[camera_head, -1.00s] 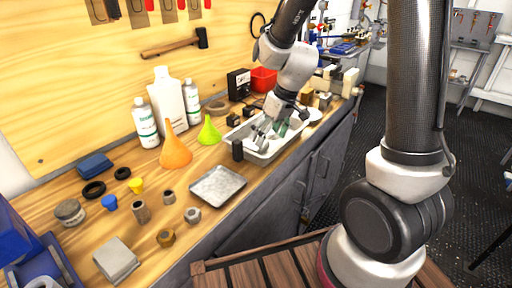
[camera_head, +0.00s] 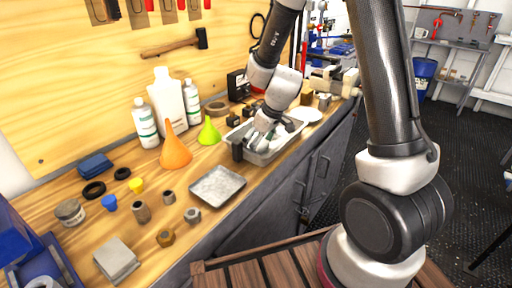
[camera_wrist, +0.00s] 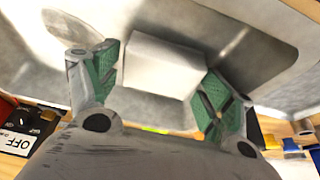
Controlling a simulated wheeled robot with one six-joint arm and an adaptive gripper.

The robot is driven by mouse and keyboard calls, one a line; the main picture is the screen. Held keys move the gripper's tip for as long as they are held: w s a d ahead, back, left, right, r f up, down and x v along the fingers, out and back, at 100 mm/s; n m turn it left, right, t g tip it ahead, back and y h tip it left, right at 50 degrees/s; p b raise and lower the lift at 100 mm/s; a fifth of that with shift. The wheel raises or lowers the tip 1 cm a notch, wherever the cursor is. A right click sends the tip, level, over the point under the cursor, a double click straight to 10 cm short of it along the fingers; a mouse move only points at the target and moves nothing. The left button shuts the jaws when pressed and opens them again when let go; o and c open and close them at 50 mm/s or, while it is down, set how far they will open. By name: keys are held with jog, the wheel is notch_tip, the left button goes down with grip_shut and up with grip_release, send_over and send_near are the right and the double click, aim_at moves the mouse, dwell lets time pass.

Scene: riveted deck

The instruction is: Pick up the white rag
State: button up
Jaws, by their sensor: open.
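A white, block-shaped thing that looks like the folded white rag (camera_wrist: 163,66) lies in the grey metal tray (camera_wrist: 262,68) in the wrist view. My gripper (camera_wrist: 160,88) is open, with one green-padded finger on each side of the rag. I cannot tell whether the pads touch it. In the head view my gripper (camera_head: 257,141) reaches down into the tray (camera_head: 284,144) on the workbench. There the gripper hides most of what lies in the tray, and the rag cannot be made out clearly.
An orange funnel (camera_head: 175,151) and a green funnel (camera_head: 208,131) stand left of the tray. White bottles (camera_head: 170,102) stand behind them. A shallow metal plate (camera_head: 217,185) lies nearer.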

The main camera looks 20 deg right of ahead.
jog(key=shift+c, duration=0.3)
jog(key=c, duration=0.6)
notch_tip(320, 180, up, 10)
